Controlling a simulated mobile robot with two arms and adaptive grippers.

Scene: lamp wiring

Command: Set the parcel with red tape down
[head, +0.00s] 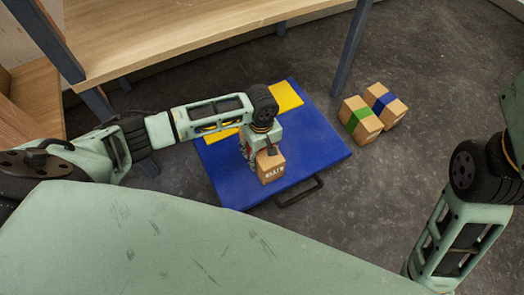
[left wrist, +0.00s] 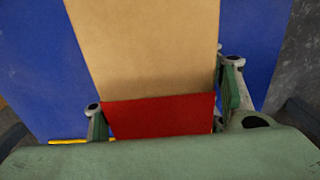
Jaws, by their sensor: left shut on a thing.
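The parcel with red tape (head: 270,167) is a small brown box with printed marks on its side. In the left wrist view its brown top (left wrist: 145,50) and red tape band (left wrist: 160,115) fill the middle. My left gripper (head: 262,150) is shut on this parcel, with a finger on each side of it. The parcel is over the blue mat (head: 315,140); I cannot tell whether it touches the mat.
Two more parcels, one with green tape (head: 360,120) and one with blue tape (head: 384,104), stand on the dark floor to the right. The mat has yellow patches (head: 285,96) and a black handle (head: 300,192). A wooden table (head: 180,35) with dark legs stands behind.

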